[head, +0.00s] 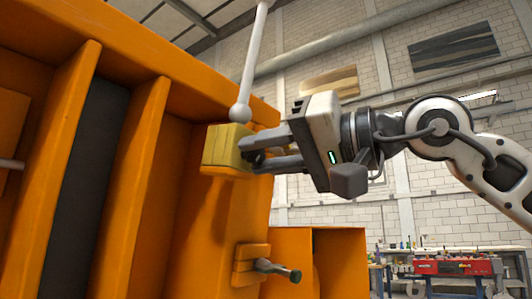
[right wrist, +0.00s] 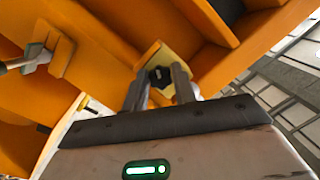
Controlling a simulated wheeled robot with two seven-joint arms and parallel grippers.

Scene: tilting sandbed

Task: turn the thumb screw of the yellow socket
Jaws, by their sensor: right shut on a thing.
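The yellow socket (head: 222,147) is a block on the side of the orange sandbed frame (head: 232,215). It also shows in the right wrist view (right wrist: 182,66). A white rod (head: 252,60) with a ball at its lower end stands at the top of the socket. The dark thumb screw (right wrist: 159,75) is on the face of the socket toward my gripper. My right gripper (head: 254,153) comes in from the right, its two fingers shut on the thumb screw, one on each side. The fingers partly hide the screw in the head view. My left gripper is not in view.
Below the yellow socket, an orange block with a grey handle (head: 280,270) sticks out from the frame. Tall orange ribs (head: 135,150) stand to the left. A red toolbox (head: 455,267) and workbenches are far back at the right. The space right of the frame is open.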

